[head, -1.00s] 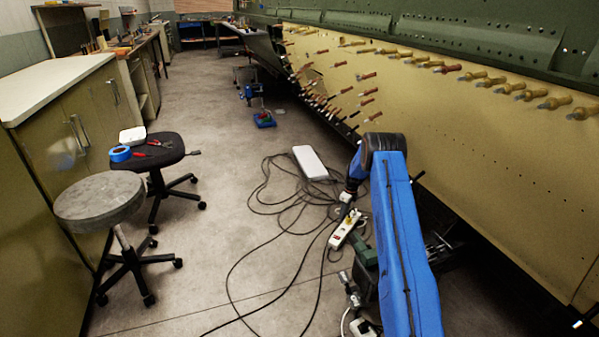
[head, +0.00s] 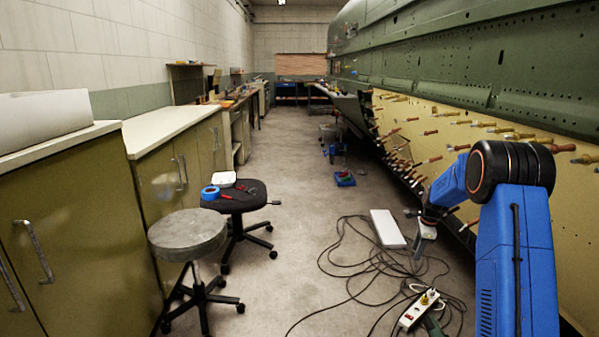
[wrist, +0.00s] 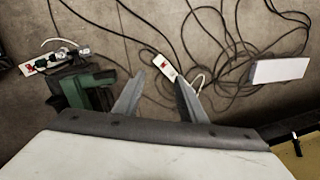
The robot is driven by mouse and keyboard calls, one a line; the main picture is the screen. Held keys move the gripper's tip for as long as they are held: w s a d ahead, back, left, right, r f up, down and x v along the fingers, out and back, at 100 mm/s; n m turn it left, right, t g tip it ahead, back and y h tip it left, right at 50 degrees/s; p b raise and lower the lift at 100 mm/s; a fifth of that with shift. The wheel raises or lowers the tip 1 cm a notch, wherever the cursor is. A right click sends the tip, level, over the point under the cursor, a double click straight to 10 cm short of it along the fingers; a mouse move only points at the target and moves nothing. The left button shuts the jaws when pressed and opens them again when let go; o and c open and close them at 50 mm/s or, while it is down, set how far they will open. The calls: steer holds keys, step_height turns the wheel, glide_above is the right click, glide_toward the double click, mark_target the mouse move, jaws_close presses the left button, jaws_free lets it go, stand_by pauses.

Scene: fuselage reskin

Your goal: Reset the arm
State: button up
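My blue arm (head: 515,260) rises at the right of the head view and bends at a black joint, with its forearm pointing down and away. My gripper (head: 418,248) hangs low beside the fuselage, above the floor. In the wrist view my gripper (wrist: 160,88) has its two grey fingers spread apart with nothing between them. Below the fingers lie the floor, cables and a white power strip (wrist: 165,66).
The fuselage panel (head: 570,205) with several protruding fasteners runs along the right. A white box (head: 387,228) and tangled cables (head: 345,262) lie on the floor. A grey stool (head: 188,235), a black stool (head: 240,202) and cabinets (head: 65,230) stand left.

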steer(key=s+a+r+n+t, duration=0.1)
steer(key=s+a+r+n, duration=0.45)
steer(key=s+r, duration=0.65)
steer(key=s+a+r+n, duration=0.4)
steer(key=s+a+r, duration=0.3)
steer(key=s+r, duration=0.5)
steer(key=s+a+f+n, duration=0.1)
steer(key=s+a+n, duration=0.1)
steer(key=s, duration=0.9)
steer(key=s+a+f+n+t, duration=0.1)
steer(key=s+n, duration=0.4)
steer(key=s, duration=0.6)
steer(key=s+a+f+n, duration=0.1)
steer(key=s+n, duration=0.3)
steer(key=s, duration=0.7)
steer(key=shift+s+a+t, duration=0.35)
steer(key=shift+a+t, duration=0.05)
steer(key=shift+a, duration=0.5)
